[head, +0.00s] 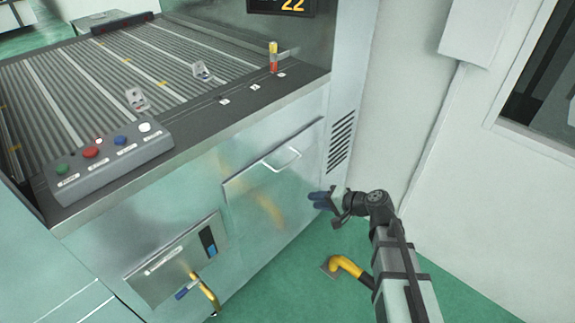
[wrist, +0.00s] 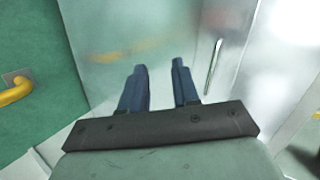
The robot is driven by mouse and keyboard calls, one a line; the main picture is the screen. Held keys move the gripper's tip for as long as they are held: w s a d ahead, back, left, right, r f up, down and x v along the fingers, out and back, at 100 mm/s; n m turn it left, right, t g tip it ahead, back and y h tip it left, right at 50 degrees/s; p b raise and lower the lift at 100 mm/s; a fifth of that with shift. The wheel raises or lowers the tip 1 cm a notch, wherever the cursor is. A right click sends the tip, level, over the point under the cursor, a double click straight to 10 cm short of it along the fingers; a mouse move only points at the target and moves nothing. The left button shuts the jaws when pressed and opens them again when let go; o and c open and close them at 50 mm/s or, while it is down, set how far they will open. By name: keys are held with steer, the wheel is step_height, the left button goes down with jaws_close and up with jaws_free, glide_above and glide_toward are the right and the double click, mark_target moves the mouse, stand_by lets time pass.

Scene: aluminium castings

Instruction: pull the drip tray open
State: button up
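My gripper (head: 317,200) is to the right of and below the handle, in front of the panel's right side. In the wrist view, the two blue fingers of my gripper (wrist: 159,65) are apart with nothing between them. The handle (wrist: 213,65) stands to the right of the fingers there, clear of them.
A smaller panel (head: 165,268) with a yellow lever (head: 205,290) is at lower left. A button box (head: 110,160) sits on the machine's edge. A yellow bent pipe (head: 345,265) rises from the green floor near my arm. A white wall (head: 480,200) stands at right.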

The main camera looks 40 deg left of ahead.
mark_target(287, 165)
step_height(287, 165, up, 5)
steer(key=w+a+m+t+y, duration=0.1)
steer(key=w+a+m+y, duration=0.1)
steer(key=a+m+y, duration=0.15)
steer(key=shift+t, duration=0.4)
steer(key=x, duration=0.8)
steer(key=w+x, duration=0.1)
steer(key=x, duration=0.4)
steer(key=shift+r, duration=0.35)
jaws_close()
